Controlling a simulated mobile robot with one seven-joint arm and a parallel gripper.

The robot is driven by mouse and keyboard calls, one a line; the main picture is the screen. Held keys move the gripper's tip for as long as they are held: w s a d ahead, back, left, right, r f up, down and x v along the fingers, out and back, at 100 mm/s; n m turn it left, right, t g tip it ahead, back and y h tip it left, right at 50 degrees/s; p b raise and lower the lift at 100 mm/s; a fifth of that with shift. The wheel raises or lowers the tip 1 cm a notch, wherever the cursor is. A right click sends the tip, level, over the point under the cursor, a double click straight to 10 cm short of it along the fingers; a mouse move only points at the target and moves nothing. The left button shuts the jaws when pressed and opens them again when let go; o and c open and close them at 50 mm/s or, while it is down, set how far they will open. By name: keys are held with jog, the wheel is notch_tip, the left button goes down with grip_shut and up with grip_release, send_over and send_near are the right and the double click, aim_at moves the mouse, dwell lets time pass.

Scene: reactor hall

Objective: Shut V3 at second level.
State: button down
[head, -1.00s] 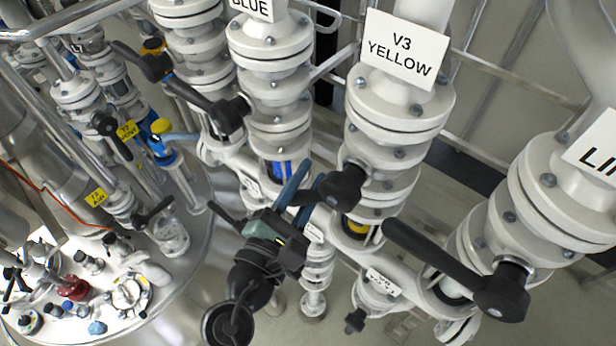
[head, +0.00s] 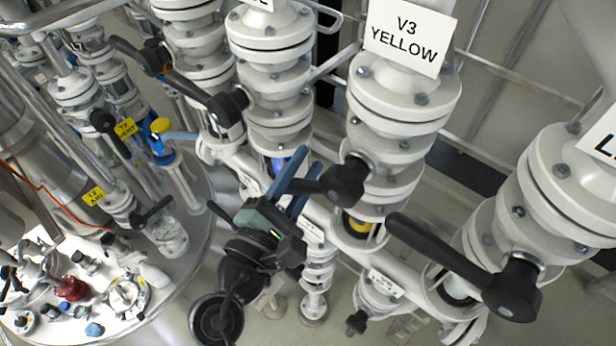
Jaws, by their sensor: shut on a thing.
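The V3 valve is on the white flanged pipe (head: 400,105) under the label "V3 YELLOW" (head: 410,38). Its black hub (head: 346,181) faces me, with a yellow band (head: 357,224) below it. The black V3 lever (head: 312,187) points left from the hub, roughly crosswise to the pipe. My gripper (head: 294,186) is at the lever's left end, its two blue fingers on either side of it. It is shut on the lever. The lever's tip is partly hidden by the fingers.
A long black lever (head: 450,255) sticks out toward V3 from the right-hand pipe. Another black lever (head: 195,92) is on the pipe line at the left. A steel vessel top (head: 100,300) with fittings fills the lower left.

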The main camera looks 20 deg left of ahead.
notch_tip(320, 180, up, 8)
jog(key=a+m+t+h+b, duration=0.1)
jog(key=a+m+h+b, duration=0.1)
jog(key=m+b, duration=0.4)
jog(key=shift+w+a+m+t, duration=0.15)
jog(key=shift+w+m+t, duration=0.2)
jog(key=shift+m, duration=1.25)
jog(key=c, duration=0.7)
grip_release()
jog(key=shift+f, duration=0.1)
jog(key=shift+w+f, duration=0.1)
